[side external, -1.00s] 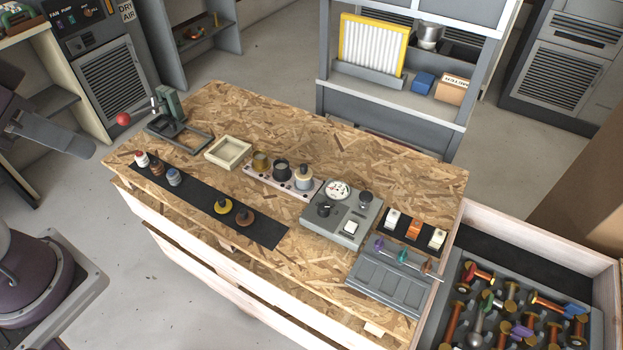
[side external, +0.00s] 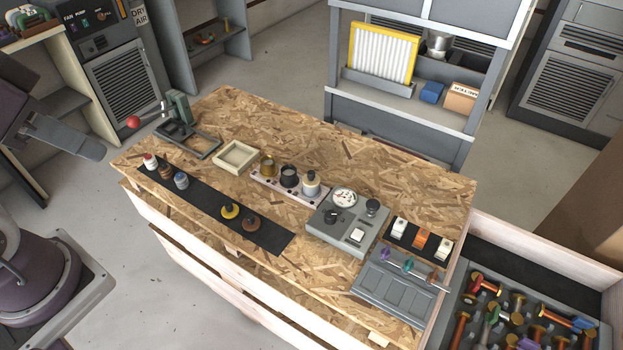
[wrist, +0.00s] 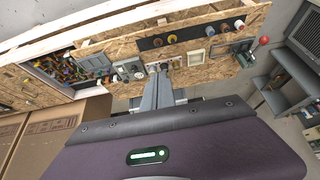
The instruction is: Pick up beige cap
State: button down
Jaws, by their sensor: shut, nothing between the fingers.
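A pale beige-grey cap (side external: 310,184) looks like the beige cap. It stands at the right end of a pinkish-white strip with holes (side external: 262,180), beside a black cap (side external: 289,175) and a gold-brown cap (side external: 268,166). My gripper (side external: 101,153) is at the left of the side view, off the workbench and well apart from the caps. In the wrist view my gripper (wrist: 161,76) is shut and empty, its fingers pointing toward the bench. The fingers partly cover the strip there, and I cannot make out the beige cap.
A black mat (side external: 205,199) along the bench front holds several small caps. A beige tray (side external: 236,157), a grey stand with a red ball lever (side external: 133,122) and a grey gauge box (side external: 337,238) surround the strip. The back of the bench is clear.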

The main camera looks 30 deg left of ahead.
jog(key=c, duration=1.2)
grip_release()
jog(key=shift+c, duration=0.2)
